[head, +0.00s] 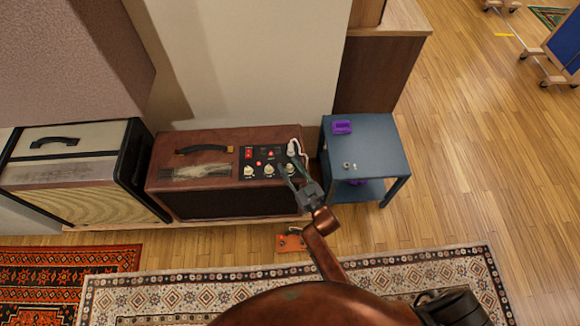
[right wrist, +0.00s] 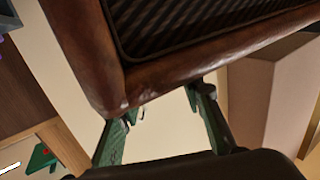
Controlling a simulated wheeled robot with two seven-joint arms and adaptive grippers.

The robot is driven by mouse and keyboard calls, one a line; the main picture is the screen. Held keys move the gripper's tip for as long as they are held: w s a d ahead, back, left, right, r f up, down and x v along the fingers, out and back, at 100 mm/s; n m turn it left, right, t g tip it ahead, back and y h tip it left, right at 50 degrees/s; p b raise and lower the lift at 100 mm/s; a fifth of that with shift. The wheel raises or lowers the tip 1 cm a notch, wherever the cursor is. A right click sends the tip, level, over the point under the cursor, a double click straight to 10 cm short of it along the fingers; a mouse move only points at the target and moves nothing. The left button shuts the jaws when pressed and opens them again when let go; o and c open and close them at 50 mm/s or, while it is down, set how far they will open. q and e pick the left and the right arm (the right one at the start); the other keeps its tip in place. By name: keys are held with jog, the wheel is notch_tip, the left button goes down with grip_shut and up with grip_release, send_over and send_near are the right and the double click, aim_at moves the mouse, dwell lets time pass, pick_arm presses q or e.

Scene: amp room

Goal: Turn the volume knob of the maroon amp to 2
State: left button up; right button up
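The maroon amp (head: 180,179) stands against the wall in the head view, with a black control panel (head: 257,159) at its right end. A row of pale knobs runs along the panel, including a left knob (head: 248,171) and a middle knob (head: 268,170). My right gripper (head: 291,168) is over the panel's right end, its fingers spread around the rightmost knob area. Whether they touch a knob is unclear, and the knob markings are too small to read. In the right wrist view the gripper (right wrist: 160,108) shows open beside the amp's edge (right wrist: 190,70). My left gripper is out of view.
A blue side table (head: 375,150) with a purple item (head: 342,127) stands right of the amp. A cream and black amp (head: 70,170) stands to the left. An orange pedal (head: 291,243) is on the floor before a patterned rug (head: 200,281). Open floor lies at right.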

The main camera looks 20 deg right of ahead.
jog(key=shift+s, duration=0.1)
jog(key=s+d, duration=0.2)
jog(key=s, duration=0.9)
jog(key=shift+s+d, duration=0.15)
jog(key=shift+s, duration=0.15)
jog(key=shift+f, duration=0.1)
